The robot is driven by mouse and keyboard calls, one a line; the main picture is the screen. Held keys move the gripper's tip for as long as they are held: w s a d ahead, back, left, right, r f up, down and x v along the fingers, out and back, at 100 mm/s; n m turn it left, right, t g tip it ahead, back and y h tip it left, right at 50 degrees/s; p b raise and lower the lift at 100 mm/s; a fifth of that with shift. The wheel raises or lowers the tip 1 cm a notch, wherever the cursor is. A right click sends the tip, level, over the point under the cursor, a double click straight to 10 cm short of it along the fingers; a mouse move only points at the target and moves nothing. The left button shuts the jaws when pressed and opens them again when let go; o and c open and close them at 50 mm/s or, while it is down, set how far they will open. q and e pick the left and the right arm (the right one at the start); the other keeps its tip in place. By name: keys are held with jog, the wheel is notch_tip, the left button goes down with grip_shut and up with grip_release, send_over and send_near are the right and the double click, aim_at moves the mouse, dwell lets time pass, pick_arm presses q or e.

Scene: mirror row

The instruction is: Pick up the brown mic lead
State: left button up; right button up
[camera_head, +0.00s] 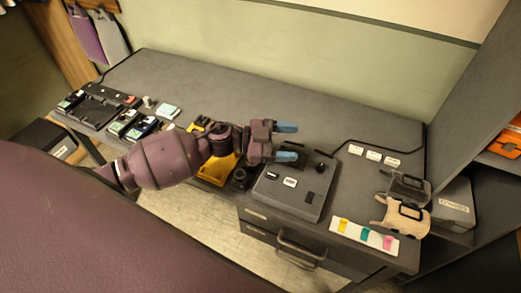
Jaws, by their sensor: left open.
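My left gripper (286,142) is over the middle of the grey desk (220,95), pointing right. Its two blue-tipped fingers are apart with nothing between them. I cannot pick out a brown mic lead for certain. A tan pouch-like item (404,217) with a dark frame on it lies at the desk's right end, well to the right of the gripper. A similar dark grey item (408,187) lies just behind it. A thin black cable (385,148) runs along the back right of the desk. My right gripper is not in view.
A dark grey box with buttons (294,188) sits just below and right of the gripper. A yellow tray (216,169) is partly hidden by my arm. White cards (372,155) and a strip with coloured tabs (364,236) lie to the right. The back middle of the desk is clear.

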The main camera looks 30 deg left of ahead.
pick_arm(q)
jog(key=w+a+f+g+y+b, duration=0.2)
jog(key=w+a+g+y+b, duration=0.15)
jog(key=a+y, duration=0.35)
jog(key=w+a+f+g+y+b, duration=0.2)
jog(key=w+a+g+y, duration=0.25)
jog(key=a, duration=0.45)
jog(key=shift+m+t, duration=0.3)
jog(key=x, duration=0.4)
jog(key=s+b+x, duration=0.1)
jog(key=x, duration=0.5)
jog(key=shift+d+f+b, duration=0.15)
jog(key=shift+b, duration=0.25)
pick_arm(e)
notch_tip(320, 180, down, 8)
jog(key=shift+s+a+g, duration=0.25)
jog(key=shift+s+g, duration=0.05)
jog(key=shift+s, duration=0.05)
